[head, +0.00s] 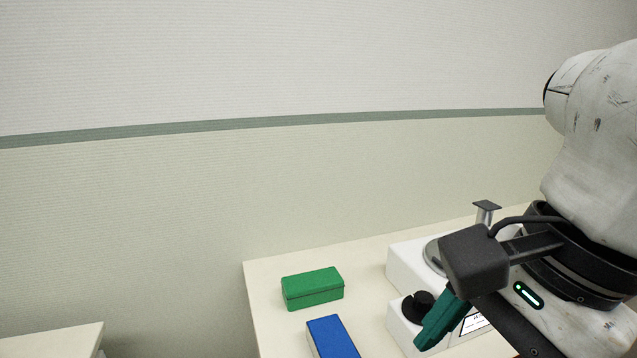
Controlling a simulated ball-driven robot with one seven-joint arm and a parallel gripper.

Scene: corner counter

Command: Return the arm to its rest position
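My arm reaches in from the right side of the head view, with its wrist low over the counter. My gripper (432,332) points down and to the left, and one teal finger shows in front of a white device. The other finger cannot be made out, so the opening between them is hidden. I see nothing held at the visible fingertip.
The white device (398,330) has a black knob (416,306) and a metal post (485,214). A green box (313,288) and a blue box (333,338) lie left of it on the pale counter (268,296). Another counter surface (55,342) is at lower left, across a gap.

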